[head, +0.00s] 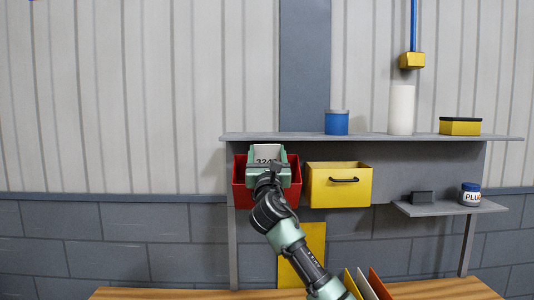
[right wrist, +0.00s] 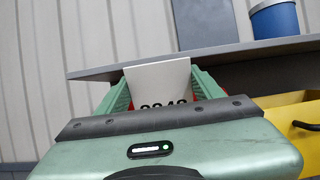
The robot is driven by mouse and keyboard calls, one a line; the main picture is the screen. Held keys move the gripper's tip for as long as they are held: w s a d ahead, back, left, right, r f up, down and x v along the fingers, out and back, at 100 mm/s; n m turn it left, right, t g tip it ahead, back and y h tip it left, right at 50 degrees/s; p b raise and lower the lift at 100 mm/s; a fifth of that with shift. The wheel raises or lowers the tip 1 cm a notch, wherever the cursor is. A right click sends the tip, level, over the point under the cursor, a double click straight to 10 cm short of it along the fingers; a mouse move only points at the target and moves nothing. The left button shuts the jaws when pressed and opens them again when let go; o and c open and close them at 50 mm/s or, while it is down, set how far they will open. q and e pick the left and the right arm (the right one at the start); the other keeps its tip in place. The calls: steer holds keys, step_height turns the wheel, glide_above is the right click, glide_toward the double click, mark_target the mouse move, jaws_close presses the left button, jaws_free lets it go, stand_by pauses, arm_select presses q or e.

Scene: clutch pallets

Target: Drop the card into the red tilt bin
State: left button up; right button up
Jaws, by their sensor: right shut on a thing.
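The white card (head: 267,154) with black digits is held upright in my right gripper (head: 268,168), which is shut on it. In the right wrist view the card (right wrist: 158,80) stands between the green fingers (right wrist: 160,88), its lower part hidden by the gripper body. The red tilt bin (head: 240,188) hangs under the grey shelf, and my gripper is in front of it, covering its middle. In the right wrist view only slivers of red show beside the fingers. I cannot tell whether the card is over the bin's opening. My left gripper is not in view.
A yellow bin (head: 325,190) with a dark handle hangs right of the red one. The shelf (head: 270,136) edge runs close above, carrying a blue canister (head: 337,123), a white cylinder (head: 401,110) and a yellow box (head: 460,127). A small lower shelf (head: 440,209) holds a labelled jar (head: 470,195).

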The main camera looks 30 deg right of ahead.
steer(key=o, duration=1.4)
steer(key=b+v, duration=0.2)
steer(key=v, duration=0.6)
steer(key=shift+b, duration=0.3)
steer(key=shift+w, duration=0.1)
